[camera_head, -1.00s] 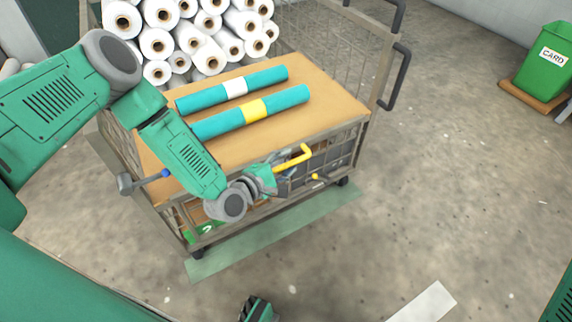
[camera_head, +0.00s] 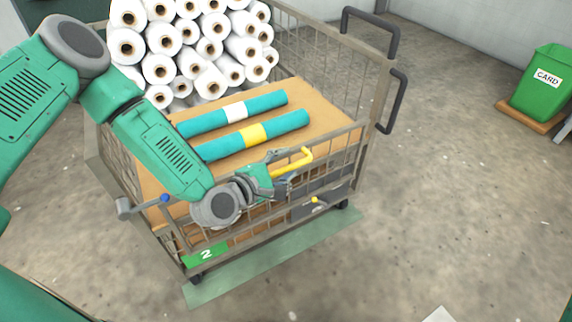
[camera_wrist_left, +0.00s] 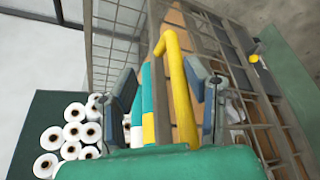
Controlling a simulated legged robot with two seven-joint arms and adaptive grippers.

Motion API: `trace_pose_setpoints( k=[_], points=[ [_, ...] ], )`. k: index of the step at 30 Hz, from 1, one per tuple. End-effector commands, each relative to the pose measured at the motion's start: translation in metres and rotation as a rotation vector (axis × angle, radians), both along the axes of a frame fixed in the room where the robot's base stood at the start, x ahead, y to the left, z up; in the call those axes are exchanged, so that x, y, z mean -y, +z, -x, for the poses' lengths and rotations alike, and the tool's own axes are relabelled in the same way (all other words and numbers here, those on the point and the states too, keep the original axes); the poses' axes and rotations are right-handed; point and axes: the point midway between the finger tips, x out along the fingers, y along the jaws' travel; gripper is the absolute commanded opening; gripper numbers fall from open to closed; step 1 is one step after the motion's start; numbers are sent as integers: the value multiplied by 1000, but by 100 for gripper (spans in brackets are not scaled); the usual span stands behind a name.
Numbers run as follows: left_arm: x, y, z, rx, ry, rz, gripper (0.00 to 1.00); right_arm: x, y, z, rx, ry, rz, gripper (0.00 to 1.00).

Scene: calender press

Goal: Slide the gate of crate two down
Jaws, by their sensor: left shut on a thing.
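Crate two (camera_head: 172,250) is a brown-grey wire cage with a green "2" label (camera_head: 205,254) low on its front. Its barred gate (camera_head: 332,178) is on the front side and stands up past the front edge of the cardboard top. A bent yellow handle (camera_head: 296,163) is on the gate; it also shows in the left wrist view (camera_wrist_left: 180,92), between the fingers. My left gripper (camera_head: 281,180) is shut on this handle and hides part of it and the bars behind. A small yellow knob (camera_head: 315,200) sits on a dark plate below. My right gripper is not in view.
Two teal rolls, one with a white band (camera_head: 236,110) and one with a yellow band (camera_head: 254,134), lie on the cardboard (camera_head: 310,97). White rolls (camera_head: 160,68) are stacked behind. A green bin (camera_head: 541,92) stands far right. The floor right of the crate is clear.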

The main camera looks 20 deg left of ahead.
Motion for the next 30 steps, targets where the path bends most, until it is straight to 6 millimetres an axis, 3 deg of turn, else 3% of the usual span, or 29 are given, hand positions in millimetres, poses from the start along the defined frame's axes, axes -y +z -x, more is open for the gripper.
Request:
trace_pose_setpoints(
  k=[30],
  points=[
    [-23, 14, 67, -7, 1, 0, 34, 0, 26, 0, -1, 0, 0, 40]
  ],
)
